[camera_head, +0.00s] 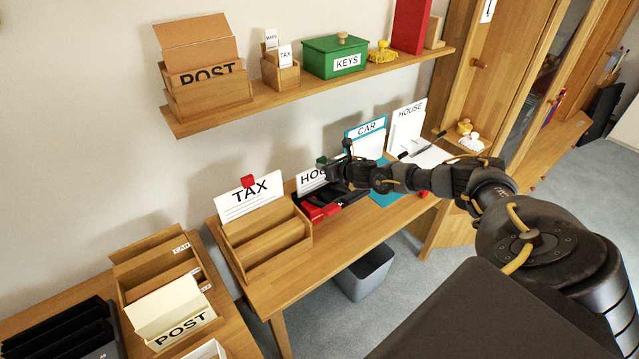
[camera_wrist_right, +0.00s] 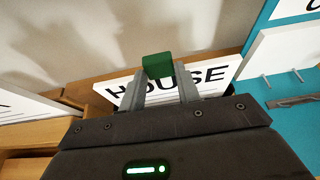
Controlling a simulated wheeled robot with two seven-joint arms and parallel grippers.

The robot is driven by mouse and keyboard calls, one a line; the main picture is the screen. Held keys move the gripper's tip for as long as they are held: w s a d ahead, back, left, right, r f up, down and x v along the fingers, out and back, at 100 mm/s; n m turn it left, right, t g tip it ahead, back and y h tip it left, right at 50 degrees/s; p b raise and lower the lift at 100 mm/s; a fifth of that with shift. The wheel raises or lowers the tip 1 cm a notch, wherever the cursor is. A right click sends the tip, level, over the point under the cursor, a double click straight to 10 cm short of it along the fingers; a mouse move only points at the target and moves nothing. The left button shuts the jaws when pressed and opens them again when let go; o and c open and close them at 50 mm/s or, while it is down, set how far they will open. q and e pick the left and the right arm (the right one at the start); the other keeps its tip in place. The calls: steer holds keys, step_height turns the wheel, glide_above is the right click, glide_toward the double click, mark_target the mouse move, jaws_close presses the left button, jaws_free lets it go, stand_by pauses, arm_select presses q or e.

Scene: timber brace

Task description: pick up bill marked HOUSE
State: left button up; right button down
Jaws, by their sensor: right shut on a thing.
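The white bill marked HOUSE (camera_head: 308,182) stands upright behind a dark tray on the desk, partly hidden by my right gripper. It also shows in the wrist view (camera_wrist_right: 212,76), with a green block-shaped tab (camera_wrist_right: 158,66) at its top edge. My right gripper (camera_head: 326,168) is at the bill's top. In the wrist view its two grey fingers (camera_wrist_right: 160,88) are shut on the green tab from either side. The bill's lower part is hidden, so I cannot tell whether it rests on something. My left gripper is not in view.
A wooden rack (camera_head: 265,245) holds a TAX bill (camera_head: 249,198) with a red tab, left of HOUSE. The dark tray (camera_head: 343,199) holds red items. A blue CAR folder (camera_head: 383,192) and another white HOUSE sheet (camera_head: 405,130) stand to the right. A shelf (camera_head: 300,82) runs above.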

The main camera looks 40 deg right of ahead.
steer(key=shift+r, duration=0.3)
steer(key=shift+r+p, duration=1.15)
steer(key=shift+r, duration=0.2)
step_height(320, 180, up, 8)
steer(key=p, duration=0.6)
stand_by(0.6)
